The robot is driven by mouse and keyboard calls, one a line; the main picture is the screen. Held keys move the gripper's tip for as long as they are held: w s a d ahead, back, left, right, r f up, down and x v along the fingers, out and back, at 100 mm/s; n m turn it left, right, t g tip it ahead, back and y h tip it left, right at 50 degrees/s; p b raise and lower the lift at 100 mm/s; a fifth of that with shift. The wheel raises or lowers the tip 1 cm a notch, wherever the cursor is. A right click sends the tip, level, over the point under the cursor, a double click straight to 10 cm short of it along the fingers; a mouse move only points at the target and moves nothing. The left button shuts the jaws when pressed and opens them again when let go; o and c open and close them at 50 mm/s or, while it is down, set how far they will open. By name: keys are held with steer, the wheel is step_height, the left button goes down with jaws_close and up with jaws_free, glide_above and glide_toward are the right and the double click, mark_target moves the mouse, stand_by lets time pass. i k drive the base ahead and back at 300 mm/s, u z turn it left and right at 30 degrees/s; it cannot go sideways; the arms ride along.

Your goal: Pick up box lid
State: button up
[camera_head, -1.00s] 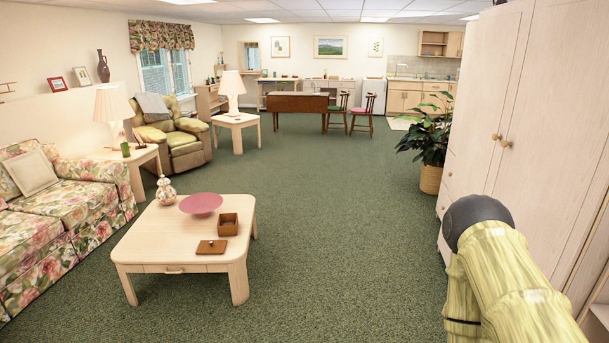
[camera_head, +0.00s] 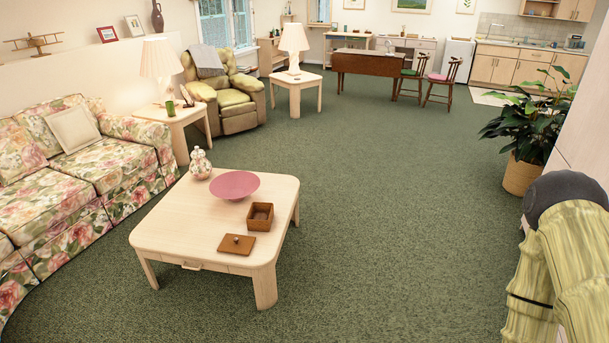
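The box lid (camera_head: 237,244) is a flat brown wooden square with a small knob on top. It lies near the front right edge of the low pale coffee table (camera_head: 170,226). The open brown box (camera_head: 260,216) stands just behind it, apart from the lid. My arm shows at the lower right of the picture, well to the right of the table. My gripper is not in the picture, so its state is hidden.
A pink bowl (camera_head: 234,185) and a patterned jar (camera_head: 199,163) stand on the coffee table. A floral sofa (camera_head: 70,190) is on the left. A potted plant (camera_head: 528,130) stands at the right. Green carpet (camera_head: 390,220) is clear between table and plant.

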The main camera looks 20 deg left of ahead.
mark_target(231, 242)
steer(key=i, duration=2)
steer(key=u, duration=3.55)
steer(key=i, duration=2)
steer(key=z, duration=2.5)
